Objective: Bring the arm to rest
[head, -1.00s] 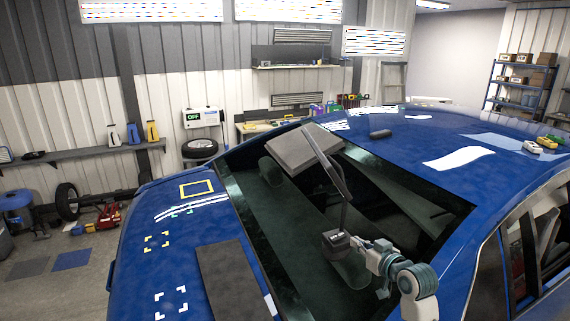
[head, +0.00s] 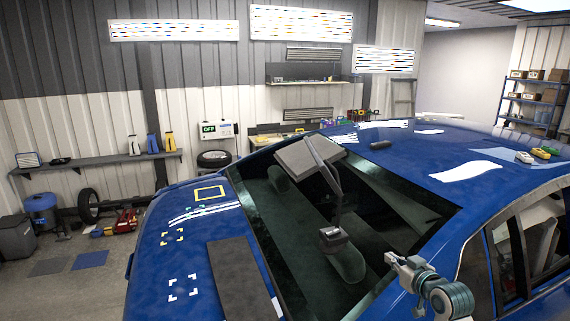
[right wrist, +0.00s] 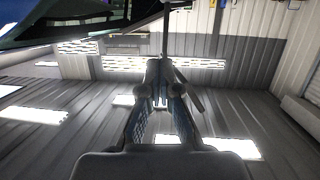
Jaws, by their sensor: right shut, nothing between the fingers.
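My right gripper (head: 391,259) is in the head view, over the lower right edge of the blue car's windscreen opening. It is shut and empty, apart from the car parts around it. In the right wrist view its two fingers (right wrist: 161,101) are together, with nothing between them. My right arm comes in from the lower right, beside the car's side windows. My left gripper is in neither view.
The blue car (head: 400,157) fills the middle and right. A dark device with a thin stem (head: 334,241) stands in its opening, left of my right gripper. A wall bench (head: 95,162) is at the left.

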